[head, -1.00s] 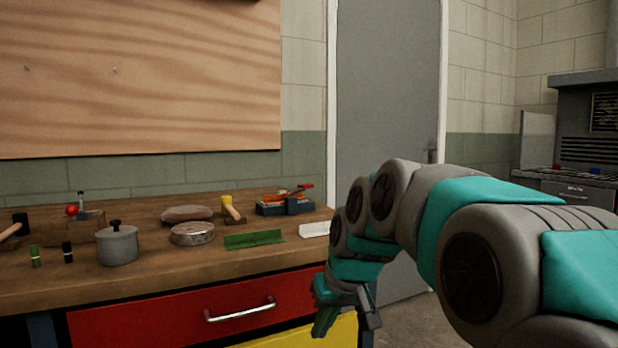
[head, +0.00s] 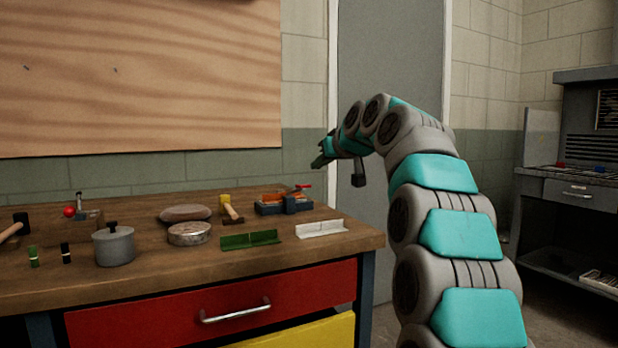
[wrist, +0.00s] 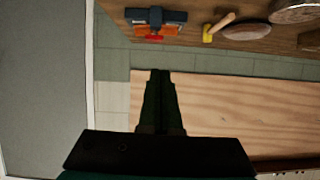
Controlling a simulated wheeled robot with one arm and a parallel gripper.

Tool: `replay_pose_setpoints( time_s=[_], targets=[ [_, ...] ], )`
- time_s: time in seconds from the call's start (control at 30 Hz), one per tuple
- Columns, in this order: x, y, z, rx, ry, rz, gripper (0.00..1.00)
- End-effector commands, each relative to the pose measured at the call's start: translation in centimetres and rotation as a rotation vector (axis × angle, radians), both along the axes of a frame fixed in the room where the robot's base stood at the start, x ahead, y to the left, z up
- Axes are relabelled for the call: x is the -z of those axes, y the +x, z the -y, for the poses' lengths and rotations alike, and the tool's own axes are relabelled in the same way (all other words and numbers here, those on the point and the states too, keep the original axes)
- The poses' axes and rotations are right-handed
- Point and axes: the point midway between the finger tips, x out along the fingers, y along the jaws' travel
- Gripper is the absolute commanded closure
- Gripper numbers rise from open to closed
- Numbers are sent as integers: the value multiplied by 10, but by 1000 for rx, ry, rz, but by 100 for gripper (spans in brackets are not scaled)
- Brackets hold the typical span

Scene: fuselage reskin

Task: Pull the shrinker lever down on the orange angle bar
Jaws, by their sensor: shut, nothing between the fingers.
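The blue-grey shrinker (head: 290,206) stands on the bench near its back right corner. The orange angle bar (head: 270,198) sits at it. Its red lever (head: 303,186) shows at the top right of the tool. In the wrist view the shrinker (wrist: 170,17), orange bar (wrist: 140,30) and red lever (wrist: 154,39) are near the top edge. My gripper (head: 322,157) is raised above and to the right of the shrinker in the head view, apart from it. In the wrist view my gripper (wrist: 160,74) is shut and empty, with the fingertips together.
On the wooden bench (head: 180,277) are a green angle (head: 250,240), a white angle (head: 321,229), a round tin (head: 190,234), a yellow-headed mallet (head: 230,208), a grey pot (head: 114,246) and a red-knobbed tool (head: 70,212). A plywood panel (head: 140,75) hangs behind. Space above the bench is clear.

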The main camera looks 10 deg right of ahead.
Motion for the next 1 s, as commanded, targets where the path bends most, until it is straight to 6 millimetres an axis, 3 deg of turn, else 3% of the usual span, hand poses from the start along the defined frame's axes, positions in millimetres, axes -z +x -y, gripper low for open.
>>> replay_pose_setpoints(
  time_s=[0.13,0.3,0.73,1.0],
  targets=[
    [-16,11,5,1,-4,53,100],
    [-22,13,7,2,-5,73,100],
    [-22,15,6,2,-5,73,100],
    [-12,35,7,2,-6,70,100]
  ],
)
